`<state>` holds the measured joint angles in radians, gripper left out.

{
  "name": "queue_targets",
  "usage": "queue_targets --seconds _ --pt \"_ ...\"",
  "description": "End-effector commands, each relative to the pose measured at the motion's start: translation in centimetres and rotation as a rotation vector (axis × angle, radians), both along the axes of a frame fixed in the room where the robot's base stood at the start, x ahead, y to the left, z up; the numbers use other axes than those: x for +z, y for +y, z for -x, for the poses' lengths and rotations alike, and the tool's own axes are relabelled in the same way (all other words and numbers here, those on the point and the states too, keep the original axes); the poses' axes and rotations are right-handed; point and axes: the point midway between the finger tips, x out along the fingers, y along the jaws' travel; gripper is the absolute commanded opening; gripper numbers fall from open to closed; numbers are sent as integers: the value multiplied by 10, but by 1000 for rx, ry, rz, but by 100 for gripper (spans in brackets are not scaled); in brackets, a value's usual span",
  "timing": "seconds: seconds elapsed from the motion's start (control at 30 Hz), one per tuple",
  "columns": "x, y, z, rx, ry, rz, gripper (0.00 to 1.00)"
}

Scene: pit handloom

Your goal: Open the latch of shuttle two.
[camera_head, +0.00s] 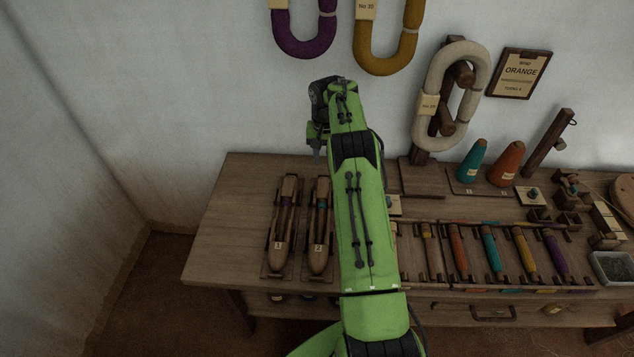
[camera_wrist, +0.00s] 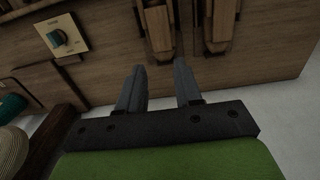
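Shuttle two (camera_head: 320,240) is a wooden boat-shaped shuttle with a teal band and a label "2". It lies in a cradle on the left part of the bench, and my arm passes close by its right side. In the wrist view one end of it shows (camera_wrist: 158,32) beyond my fingers. Its latch is too small to make out. My gripper (camera_head: 317,157) is above the bench's back edge, behind the far end of shuttle two. In the wrist view my gripper (camera_wrist: 157,82) is open, with nothing between the fingers.
Shuttle one (camera_head: 280,235), with a purple band, lies just left of shuttle two. A small plate with a teal knob (camera_wrist: 57,38) is on the other side. A rack of coloured bobbins (camera_head: 491,252) fills the bench to the right. The bench's left end (camera_head: 225,235) is clear.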

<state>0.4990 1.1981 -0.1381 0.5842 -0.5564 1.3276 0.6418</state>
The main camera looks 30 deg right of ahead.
Motion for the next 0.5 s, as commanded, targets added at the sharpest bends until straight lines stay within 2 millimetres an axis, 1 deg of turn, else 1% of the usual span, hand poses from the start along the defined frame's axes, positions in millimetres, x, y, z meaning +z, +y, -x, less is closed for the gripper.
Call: queue_targets --seconds 0.03,0.3,0.4,0.5 --pt "-20 1 0 2 3 -1 34" --pt "-85 1 0 2 1 0 34" --pt "-102 1 0 2 0 0 34" --pt "-112 1 0 2 0 -1 34"
